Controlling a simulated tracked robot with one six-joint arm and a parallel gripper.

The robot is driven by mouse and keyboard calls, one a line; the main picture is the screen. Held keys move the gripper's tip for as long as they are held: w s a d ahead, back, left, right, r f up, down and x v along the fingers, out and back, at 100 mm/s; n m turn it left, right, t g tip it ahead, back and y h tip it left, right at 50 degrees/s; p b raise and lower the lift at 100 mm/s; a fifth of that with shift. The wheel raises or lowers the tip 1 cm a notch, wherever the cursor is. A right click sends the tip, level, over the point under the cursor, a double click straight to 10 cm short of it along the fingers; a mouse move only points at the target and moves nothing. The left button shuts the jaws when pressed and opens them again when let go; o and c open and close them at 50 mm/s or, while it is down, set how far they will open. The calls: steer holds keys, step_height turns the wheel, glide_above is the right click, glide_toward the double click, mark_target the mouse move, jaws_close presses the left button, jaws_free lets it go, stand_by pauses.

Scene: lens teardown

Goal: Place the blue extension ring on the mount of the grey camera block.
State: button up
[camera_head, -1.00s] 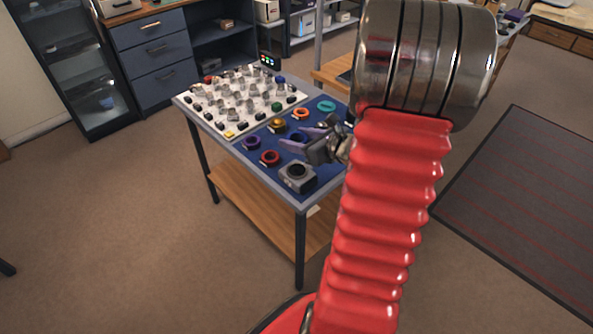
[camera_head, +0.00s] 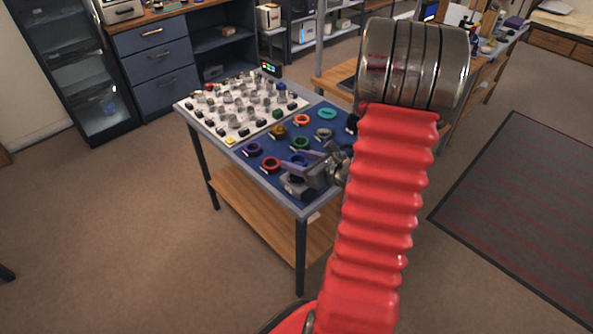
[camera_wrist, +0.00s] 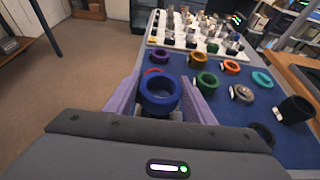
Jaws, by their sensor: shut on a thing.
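My gripper (camera_wrist: 159,100) is shut on the blue extension ring (camera_wrist: 159,83), which sits between its two purple fingers in the wrist view. The ring's opening faces the wrist camera. In the head view the ring (camera_head: 299,158) shows between the fingers (camera_head: 302,164), close to the grey camera block (camera_head: 294,187) at the table's near corner. The fingers partly hide the block and its mount. In the wrist view grey bits show just below the ring. I cannot tell whether the ring touches the mount.
On the blue mat (camera_wrist: 226,122) stand red (camera_head: 271,164), purple (camera_head: 253,149), green (camera_head: 300,143) and orange (camera_head: 302,120) rings. A teal ring (camera_head: 327,114) and a black cylinder (camera_wrist: 295,109) stand at the right. A white board (camera_head: 225,110) holds many small parts.

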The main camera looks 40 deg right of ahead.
steer(key=shift+f, duration=0.1)
steer(key=shift+f, duration=1.95)
steer(key=shift+f, duration=0.1)
steer(key=o, duration=1.1)
steer(key=shift+s+d+r, duration=0.1)
steer(key=shift+s+r, duration=0.2)
steer(key=shift+s, duration=0.1)
steer(key=v, duration=1.1)
